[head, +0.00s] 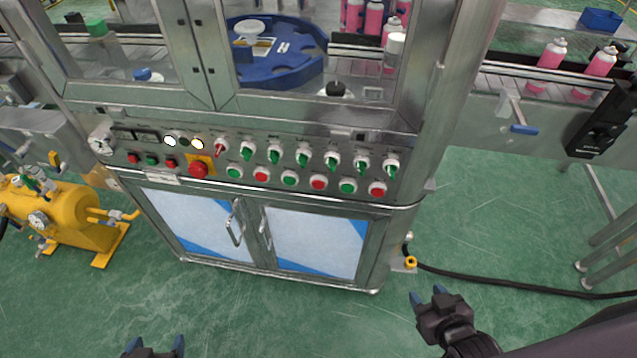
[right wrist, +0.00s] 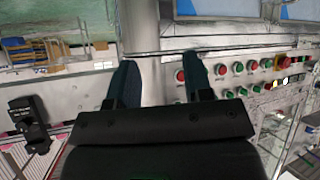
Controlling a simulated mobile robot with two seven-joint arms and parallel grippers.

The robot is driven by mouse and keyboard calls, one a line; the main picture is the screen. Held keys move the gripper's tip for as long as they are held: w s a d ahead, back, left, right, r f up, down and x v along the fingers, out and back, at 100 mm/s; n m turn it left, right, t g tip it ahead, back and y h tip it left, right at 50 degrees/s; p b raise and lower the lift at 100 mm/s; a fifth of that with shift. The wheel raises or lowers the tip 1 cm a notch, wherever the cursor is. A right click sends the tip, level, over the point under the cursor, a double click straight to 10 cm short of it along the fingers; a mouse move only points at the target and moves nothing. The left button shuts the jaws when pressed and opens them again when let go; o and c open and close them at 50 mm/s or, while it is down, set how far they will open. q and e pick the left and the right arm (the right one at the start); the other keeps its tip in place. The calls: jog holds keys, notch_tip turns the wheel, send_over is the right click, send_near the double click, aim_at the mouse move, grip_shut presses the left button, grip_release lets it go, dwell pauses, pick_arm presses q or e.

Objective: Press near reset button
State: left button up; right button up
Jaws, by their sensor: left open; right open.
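The control panel (head: 262,158) runs across the front of the steel machine. Its lower row holds green and red push buttons, ending at the right with a red button (head: 377,189). Labels are too small to read, so I cannot tell which is the reset button. Above are several green-handled selector switches (head: 303,156) and one red one. A red mushroom button (head: 198,170) sits on a yellow plate at the left. My left gripper (head: 156,343) is open at the bottom edge. My right gripper (head: 427,295) is open and empty, below and right of the panel; its wrist view shows the panel buttons (right wrist: 222,70) beyond the fingers.
Cabinet doors with handles (head: 237,224) lie under the panel. A yellow tank (head: 62,212) stands at the left. A black cable (head: 500,281) runs over the green floor at the right. Pink cans (head: 548,60) stand on the conveyor. The floor before the machine is clear.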

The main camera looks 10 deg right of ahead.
jog(key=shift+s+d+f, duration=0.15)
jog(key=shift+s+d, duration=0.1)
jog(key=shift+s, duration=0.1)
grip_shut()
jog(key=shift+w, duration=0.3)
jog(key=shift+w+a, duration=0.1)
jog(key=shift+a, duration=0.15)
jog(key=shift+s+d, duration=0.2)
jog(key=shift+s, duration=0.2)
